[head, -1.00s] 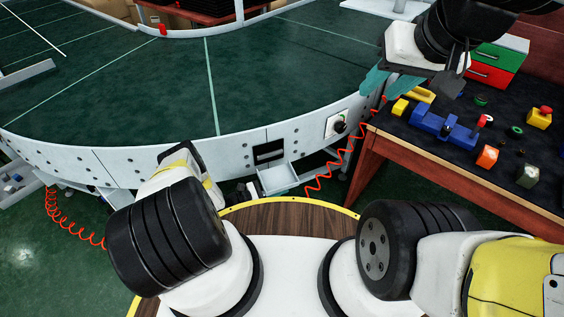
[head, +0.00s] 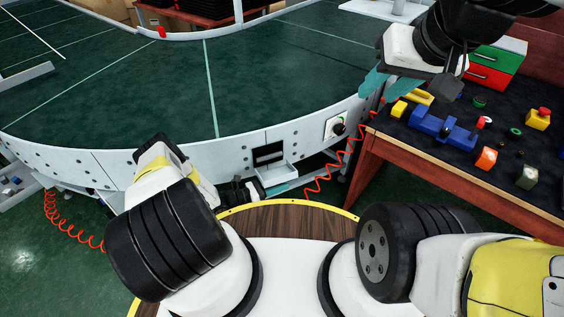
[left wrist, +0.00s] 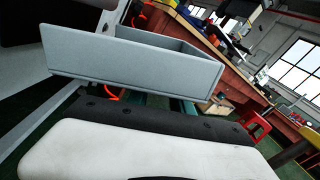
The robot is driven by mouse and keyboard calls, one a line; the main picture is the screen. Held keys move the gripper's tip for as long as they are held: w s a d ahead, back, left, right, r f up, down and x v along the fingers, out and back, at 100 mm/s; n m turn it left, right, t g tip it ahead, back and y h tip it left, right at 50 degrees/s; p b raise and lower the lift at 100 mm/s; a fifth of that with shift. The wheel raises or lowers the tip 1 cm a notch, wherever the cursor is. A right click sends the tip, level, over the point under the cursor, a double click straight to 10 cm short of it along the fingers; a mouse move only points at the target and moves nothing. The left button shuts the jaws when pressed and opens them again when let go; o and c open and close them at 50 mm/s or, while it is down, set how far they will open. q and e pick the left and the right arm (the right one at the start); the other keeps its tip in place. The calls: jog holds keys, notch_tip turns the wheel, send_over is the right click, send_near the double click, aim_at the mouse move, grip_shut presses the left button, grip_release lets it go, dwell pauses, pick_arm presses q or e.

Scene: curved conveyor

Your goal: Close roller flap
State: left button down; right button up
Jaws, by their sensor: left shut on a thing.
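The roller flap (head: 277,173) is a light grey, tray-like box that sticks out from an opening in the conveyor's side wall. In the left wrist view the flap (left wrist: 130,58) is large and close, its broad face and open top showing. My left gripper (head: 277,188) is low at the conveyor, its teal fingertips just under the flap and partly hidden by it. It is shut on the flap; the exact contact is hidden. My right gripper (head: 390,84) is up at the conveyor's right edge, away from the flap, teal fingers apart and nothing visible between them.
The curved green conveyor (head: 120,90) fills the left and middle. A control box with a black knob (head: 338,127) is right of the flap. A red coiled hose (head: 330,170) hangs nearby. A workbench (head: 410,150) with blocks and drawers stands at the right.

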pick_arm(q)
jog(key=shift+w+a+r, duration=0.1)
jog(key=shift+r, duration=0.4)
jog(key=c, duration=1.2)
grip_release()
jog(key=v, duration=0.8)
jog(key=shift+v, duration=4.45)
